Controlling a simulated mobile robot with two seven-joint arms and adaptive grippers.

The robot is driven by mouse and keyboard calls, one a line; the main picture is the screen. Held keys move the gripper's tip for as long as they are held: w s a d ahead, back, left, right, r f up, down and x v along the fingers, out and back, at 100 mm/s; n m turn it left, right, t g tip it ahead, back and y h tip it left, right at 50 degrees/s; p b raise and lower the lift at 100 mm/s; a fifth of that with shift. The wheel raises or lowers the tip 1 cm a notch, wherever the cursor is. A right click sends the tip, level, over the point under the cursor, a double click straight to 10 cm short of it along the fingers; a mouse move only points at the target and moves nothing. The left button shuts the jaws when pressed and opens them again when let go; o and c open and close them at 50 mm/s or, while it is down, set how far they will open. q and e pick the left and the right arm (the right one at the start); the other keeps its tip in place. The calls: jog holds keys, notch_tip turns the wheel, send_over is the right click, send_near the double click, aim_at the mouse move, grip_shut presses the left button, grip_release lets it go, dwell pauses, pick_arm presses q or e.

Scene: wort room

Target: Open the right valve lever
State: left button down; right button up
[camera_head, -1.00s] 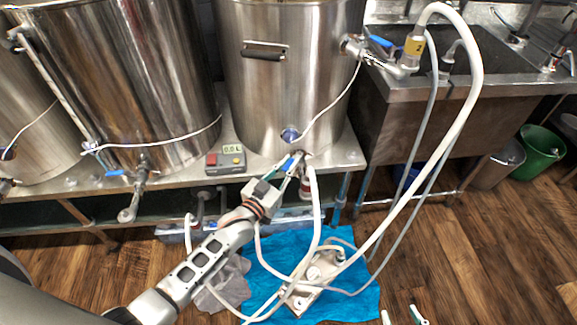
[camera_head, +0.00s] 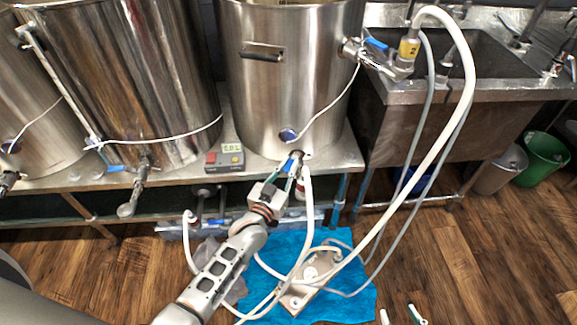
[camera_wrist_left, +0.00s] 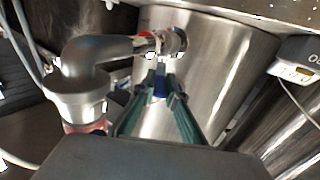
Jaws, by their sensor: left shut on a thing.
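The blue valve lever (camera_head: 290,164) is on the valve at the base of the right steel kettle (camera_head: 290,70). My left gripper (camera_head: 286,174) is shut on this lever, one finger on each side. In the left wrist view the fingers (camera_wrist_left: 162,80) close around the blue lever (camera_wrist_left: 159,90), below the metal valve (camera_wrist_left: 165,43). The lever is partly hidden by the fingers. My right gripper (camera_head: 400,316) shows only as two separate fingertips at the bottom edge, apart and with nothing between them.
A white hose (camera_head: 309,210) hangs from the valve beside my left gripper. A small control box (camera_head: 225,158) stands left on the steel bench. Below lie a blue cloth (camera_head: 345,295) and a pump with hoses. Wood floor at the right is mostly clear.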

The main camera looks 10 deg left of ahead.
pick_arm(q)
jog(key=shift+d+r, duration=0.1)
jog(key=c, duration=2)
grip_release()
jog(key=shift+c, duration=0.2)
jog(key=shift+s, duration=0.35)
jog(key=s+a, duration=0.2)
jog(key=s, duration=0.9)
jog(key=shift+a, duration=0.1)
